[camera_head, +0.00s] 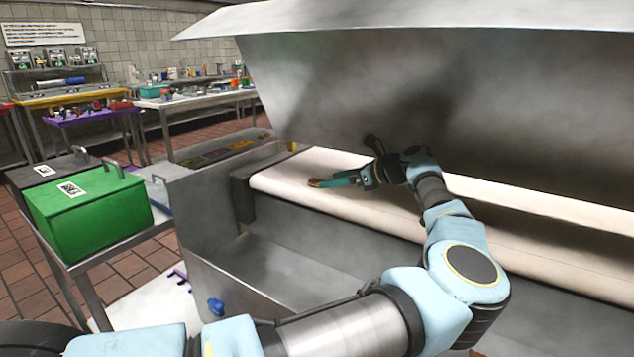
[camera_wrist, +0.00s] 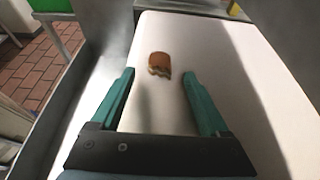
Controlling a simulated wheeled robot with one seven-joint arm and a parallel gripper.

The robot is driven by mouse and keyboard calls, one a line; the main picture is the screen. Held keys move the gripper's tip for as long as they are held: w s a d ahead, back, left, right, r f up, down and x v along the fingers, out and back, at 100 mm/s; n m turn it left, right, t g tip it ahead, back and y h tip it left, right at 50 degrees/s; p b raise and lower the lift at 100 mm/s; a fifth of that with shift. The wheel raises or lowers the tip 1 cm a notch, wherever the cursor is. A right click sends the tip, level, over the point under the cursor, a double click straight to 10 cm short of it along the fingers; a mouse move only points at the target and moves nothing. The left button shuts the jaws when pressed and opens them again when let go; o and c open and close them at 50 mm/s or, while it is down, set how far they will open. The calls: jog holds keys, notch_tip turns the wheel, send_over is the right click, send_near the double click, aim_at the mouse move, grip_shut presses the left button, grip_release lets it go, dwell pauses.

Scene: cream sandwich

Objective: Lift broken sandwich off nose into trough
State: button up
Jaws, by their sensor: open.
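The broken sandwich (camera_wrist: 159,64) is a small brown piece with a ragged, paler near edge. It lies on the cream conveyor belt (camera_wrist: 235,75), close to the belt's left edge in the wrist view. In the head view it shows only as a small brown patch (camera_head: 314,183) at the tips of my gripper (camera_head: 325,183). My gripper's teal fingers (camera_wrist: 158,88) are open and empty, one to each side of the line to the sandwich, which sits just beyond the tips. The grey metal trough (camera_head: 290,265) runs below the belt's front edge.
A large metal hood (camera_head: 430,90) hangs over the belt, close above my arm. A green box (camera_head: 88,212) stands on a stand at left. A blue object (camera_head: 215,307) sits by the trough's outer wall.

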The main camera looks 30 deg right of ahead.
aim_at(317, 181)
jog(key=x, duration=0.2)
jog(key=p+x, duration=0.1)
jog(key=shift+w+a+r, duration=0.2)
jog(key=shift+w+a, duration=0.1)
jog(key=shift+w, duration=0.1)
jog(key=shift+w+a+f, duration=0.1)
jog(key=shift+w+f, duration=0.1)
jog(key=shift+f, duration=0.05)
grip_shut()
